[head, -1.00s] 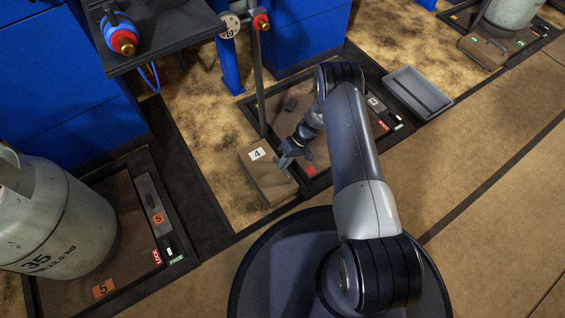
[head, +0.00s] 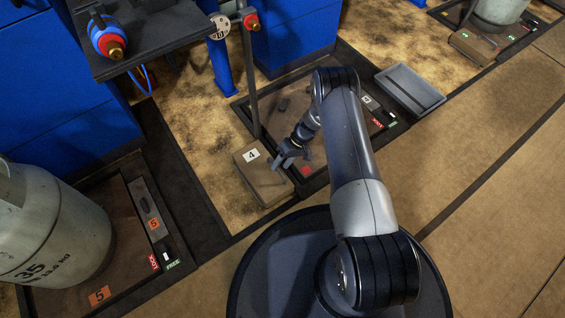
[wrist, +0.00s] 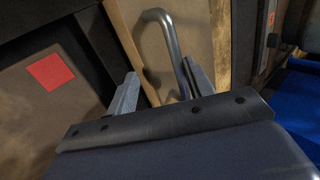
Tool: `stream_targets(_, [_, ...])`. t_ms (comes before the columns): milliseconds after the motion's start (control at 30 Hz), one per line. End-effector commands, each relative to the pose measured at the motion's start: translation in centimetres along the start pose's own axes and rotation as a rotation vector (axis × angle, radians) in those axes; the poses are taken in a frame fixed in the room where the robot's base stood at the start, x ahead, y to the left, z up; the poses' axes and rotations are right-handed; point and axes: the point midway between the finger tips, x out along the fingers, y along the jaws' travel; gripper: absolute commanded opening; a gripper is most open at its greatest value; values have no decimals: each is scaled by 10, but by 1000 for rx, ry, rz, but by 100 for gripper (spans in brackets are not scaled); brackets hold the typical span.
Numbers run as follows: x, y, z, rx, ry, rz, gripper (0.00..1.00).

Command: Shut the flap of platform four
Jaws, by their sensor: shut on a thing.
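The flap of platform four (head: 264,183) is a brown slab with a white "4" label. It lies at the left front edge of platform four (head: 315,163), a sunken brown plate in a dark frame. My gripper (head: 284,161) is low at the flap's right side. In the wrist view, a bent grey metal handle (wrist: 163,22) stands on the brown flap (wrist: 205,32). My gripper (wrist: 160,92) is shut on this handle, which runs down between the fingers. The exact contact is partly hidden by the gripper body. A red square (wrist: 50,71) shows on the plate at left.
A thin dark post (head: 250,85) rises close behind the flap. A grey tray (head: 408,88) lies at the right of platform four. A large gas cylinder (head: 55,225) stands on platform five at left. Blue cabinets (head: 295,35) stand behind. The floor at right is clear.

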Motion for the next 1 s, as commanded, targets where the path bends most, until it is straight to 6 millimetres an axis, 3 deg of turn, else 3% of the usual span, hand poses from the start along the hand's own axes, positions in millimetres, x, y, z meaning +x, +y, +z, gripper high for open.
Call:
stream_targets(267, [-7, 4, 3, 2, 0, 10, 33])
stream_targets(700, [-92, 0, 0, 1, 5, 5, 33])
stream_targets(1000, [-110, 0, 0, 0, 2, 1, 33])
